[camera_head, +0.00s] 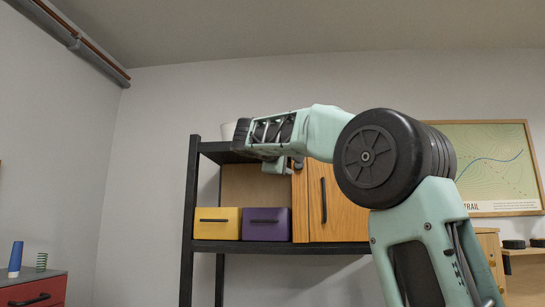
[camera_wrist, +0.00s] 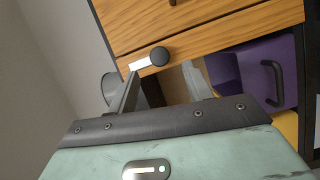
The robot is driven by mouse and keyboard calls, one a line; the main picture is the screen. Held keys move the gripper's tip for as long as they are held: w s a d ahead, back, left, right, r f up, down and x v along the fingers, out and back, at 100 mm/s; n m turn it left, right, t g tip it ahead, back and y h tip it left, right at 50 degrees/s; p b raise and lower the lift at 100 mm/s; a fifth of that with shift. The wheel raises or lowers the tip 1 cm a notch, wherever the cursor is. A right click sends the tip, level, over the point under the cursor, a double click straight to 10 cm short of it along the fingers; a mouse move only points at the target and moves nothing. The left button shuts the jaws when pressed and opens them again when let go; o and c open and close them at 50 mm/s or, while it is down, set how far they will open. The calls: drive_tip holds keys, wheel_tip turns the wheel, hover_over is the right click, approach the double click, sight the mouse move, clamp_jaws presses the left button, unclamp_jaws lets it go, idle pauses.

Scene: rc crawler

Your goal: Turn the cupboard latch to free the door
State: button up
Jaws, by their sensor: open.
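The cupboard door (camera_head: 338,205) is orange wood with a black vertical handle, and it looks closed. My gripper (camera_wrist: 163,74) is open, with one finger on each side just below the knob. I cannot tell whether either finger touches the latch. In the head view my gripper (camera_head: 284,165) is at the cupboard's upper left corner, its fingertips mostly hidden by my wrist.
A yellow drawer box (camera_head: 217,224) and a purple drawer box (camera_head: 265,224) stand on the black shelf left of the cupboard. A pale container (camera_head: 228,130) stands on the top shelf behind my wrist. A red cabinet (camera_head: 35,289) is at lower left.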

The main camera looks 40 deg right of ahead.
drive_tip(key=b+v, duration=0.2)
drive_tip(key=v, duration=1)
